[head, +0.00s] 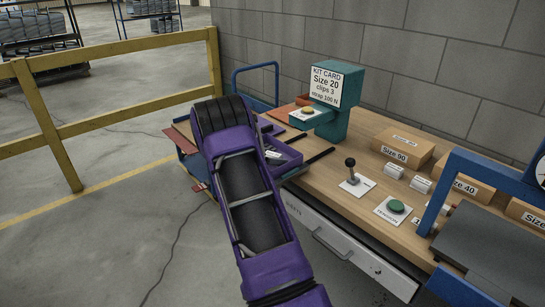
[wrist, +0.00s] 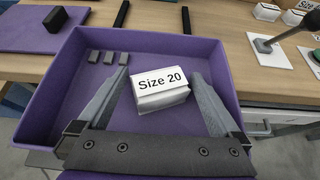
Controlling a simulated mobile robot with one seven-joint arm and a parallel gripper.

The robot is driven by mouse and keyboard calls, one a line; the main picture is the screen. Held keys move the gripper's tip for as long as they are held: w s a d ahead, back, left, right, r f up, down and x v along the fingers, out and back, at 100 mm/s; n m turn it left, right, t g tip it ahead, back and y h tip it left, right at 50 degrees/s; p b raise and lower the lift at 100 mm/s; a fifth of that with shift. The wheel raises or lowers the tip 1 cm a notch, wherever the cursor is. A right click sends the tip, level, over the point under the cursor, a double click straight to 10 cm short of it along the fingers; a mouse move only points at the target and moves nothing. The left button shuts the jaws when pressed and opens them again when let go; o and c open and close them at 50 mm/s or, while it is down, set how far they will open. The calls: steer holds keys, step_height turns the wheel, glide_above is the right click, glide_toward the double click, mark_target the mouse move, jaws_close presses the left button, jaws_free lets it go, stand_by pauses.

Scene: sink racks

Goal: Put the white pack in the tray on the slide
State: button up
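The white pack, labelled "Size 20" (wrist: 160,88), is inside the purple tray (wrist: 60,95), between my gripper's fingers. My gripper (wrist: 160,76) is open over the tray. A gap shows between the left finger and the pack; the right finger is close beside it, and contact cannot be told. Whether the pack rests on the tray floor is unclear. Three small grey blocks (wrist: 108,57) lie at the tray's back left. In the head view the tray (head: 291,156) is partly hidden behind my arm, with a small white patch of the pack (head: 273,155) showing. Black bars (head: 320,156) extend beside the tray.
A teal stand (head: 336,100) holds a card reading "Size 20, clips 3". To the right are a lever (head: 351,170), a green button (head: 396,206), small white packs (head: 394,170), cardboard boxes (head: 404,147) and a blue frame (head: 440,190). A yellow railing (head: 110,120) stands left.

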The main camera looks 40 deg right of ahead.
steer(key=shift+r, duration=0.1)
steer(key=shift+r+p, duration=0.25)
steer(key=shift+p, duration=0.25)
steer(key=v, duration=1.1)
steer(key=shift+a, duration=0.45)
steer(key=shift+r, duration=0.1)
